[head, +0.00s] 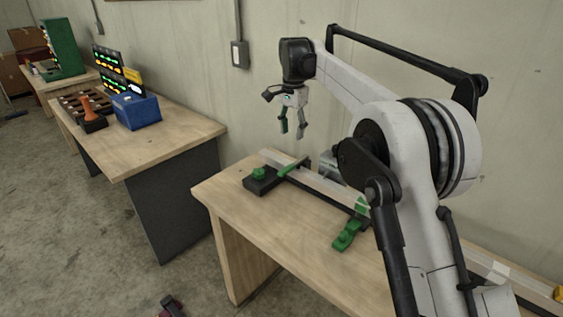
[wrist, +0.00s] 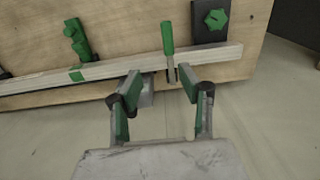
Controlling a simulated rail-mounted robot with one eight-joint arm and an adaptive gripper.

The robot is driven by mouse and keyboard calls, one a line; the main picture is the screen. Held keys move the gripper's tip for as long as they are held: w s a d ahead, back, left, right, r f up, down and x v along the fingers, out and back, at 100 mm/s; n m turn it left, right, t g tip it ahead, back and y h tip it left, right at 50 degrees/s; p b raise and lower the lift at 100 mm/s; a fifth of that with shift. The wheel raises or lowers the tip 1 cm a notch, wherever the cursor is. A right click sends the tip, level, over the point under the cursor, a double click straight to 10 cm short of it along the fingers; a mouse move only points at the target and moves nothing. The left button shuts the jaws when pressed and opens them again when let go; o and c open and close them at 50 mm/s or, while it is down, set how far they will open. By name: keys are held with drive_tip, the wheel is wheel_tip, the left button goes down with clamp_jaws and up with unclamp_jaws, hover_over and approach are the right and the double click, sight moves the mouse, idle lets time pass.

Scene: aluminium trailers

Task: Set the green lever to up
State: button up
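A slim green lever (head: 293,167) sits by the aluminium rail (head: 315,181) on the near workbench. In the head view it lies low and slanted across the rail. In the wrist view the lever (wrist: 167,38) points towards the bench top, its pivot end at the rail. My gripper (head: 292,127) hangs above the rail, fingers down and apart, holding nothing. In the wrist view my gripper (wrist: 160,82) is open, with the lever's pivot end showing between the fingertips, nearer the right one. I see no clear contact.
A green star knob (head: 259,174) on a black block stands beside the lever. A green clamp-like piece (head: 347,235) lies nearer on the bench (head: 225,200). A wall rises close behind. Another bench (head: 165,145) holds a blue box (head: 136,111) and an orange-handled part (head: 90,108).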

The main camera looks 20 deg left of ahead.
sight(285, 169)
drive_tip(key=f, duration=0.5)
drive_tip(key=a+f, duration=0.1)
drive_tip(key=f, duration=0.4)
drive_tip(key=a+f+p, duration=0.1)
drive_tip(key=f, duration=0.4)
clamp_jaws()
